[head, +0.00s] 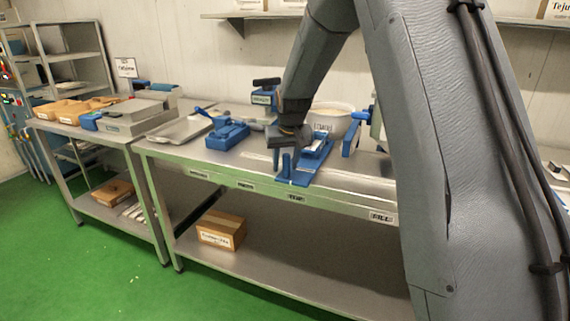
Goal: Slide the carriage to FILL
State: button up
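The blue carriage (313,163) stands on the metal table (222,165), near its front edge, with a small upright blue post (286,165) at its front. It lies roughly behind the third label (296,197) on the front edge. The FILL label (381,217) is farther right on that edge. My gripper (284,148) points down just above the carriage's front end, close to the post. Whether its fingers touch the post, and whether they are open or shut, is too small to tell.
A white tub (331,119) stands behind the carriage, partly hidden by my gripper and arm. A blue fixture (228,135) and a metal tray (180,130) are to the left. My arm hides much of the table's right end. The strip left of the FILL label looks clear.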

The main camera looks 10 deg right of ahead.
jog(key=shift+w+f, duration=0.15)
jog(key=shift+f, duration=0.25)
jog(key=shift+c, duration=0.3)
grip_shut()
